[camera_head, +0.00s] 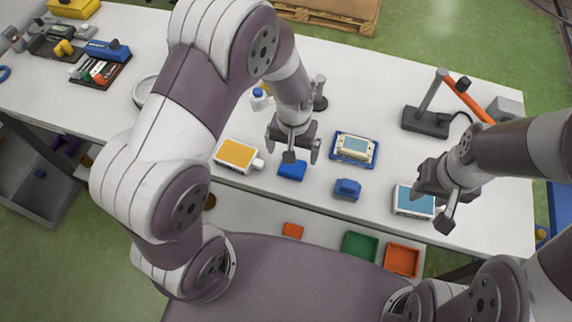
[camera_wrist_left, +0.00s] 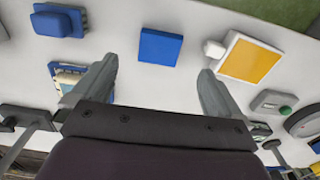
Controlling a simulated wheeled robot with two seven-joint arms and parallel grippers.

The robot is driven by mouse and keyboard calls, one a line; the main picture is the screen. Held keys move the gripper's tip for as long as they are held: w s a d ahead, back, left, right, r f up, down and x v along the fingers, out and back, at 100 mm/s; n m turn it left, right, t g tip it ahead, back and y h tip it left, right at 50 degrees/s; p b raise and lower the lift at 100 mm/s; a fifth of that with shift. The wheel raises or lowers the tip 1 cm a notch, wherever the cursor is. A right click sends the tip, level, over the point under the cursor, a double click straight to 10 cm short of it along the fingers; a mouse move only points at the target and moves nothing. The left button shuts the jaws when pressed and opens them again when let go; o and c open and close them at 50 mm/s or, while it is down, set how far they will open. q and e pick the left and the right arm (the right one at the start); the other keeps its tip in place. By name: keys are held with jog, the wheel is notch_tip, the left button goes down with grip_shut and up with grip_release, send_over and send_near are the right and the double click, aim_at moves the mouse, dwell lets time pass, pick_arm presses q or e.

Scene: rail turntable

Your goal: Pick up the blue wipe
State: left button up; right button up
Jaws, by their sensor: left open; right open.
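The blue wipe (camera_head: 292,171) is a flat blue square lying on the white table near its front edge. In the left wrist view the wipe (camera_wrist_left: 160,47) lies between and beyond the fingertips, not touched by them as far as I can see. My left gripper (camera_head: 302,155) is open and empty, just above and behind the wipe, pointing down. Its two fingers also show in the left wrist view (camera_wrist_left: 158,70). My right gripper (camera_head: 445,210) is open over the right part of the table, by a white device with a blue face (camera_head: 414,201).
A device with a yellow face (camera_head: 238,155) lies left of the wipe. A blue block with a raised top (camera_head: 347,189) lies to its right. A cream device on a blue tray (camera_head: 354,149) stands behind them. Green (camera_head: 360,246) and orange (camera_head: 402,259) bins sit below the front edge.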

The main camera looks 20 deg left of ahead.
aim_at(292, 166)
pick_arm(q)
jog(key=f, duration=0.2)
jog(key=f+p, duration=0.1)
jog(key=f, duration=0.4)
jog(key=shift+w+a+f+p, duration=0.1)
jog(key=shift+w+f+p, duration=0.25)
jog(key=shift+f, duration=0.15)
jog(key=c, duration=1.1)
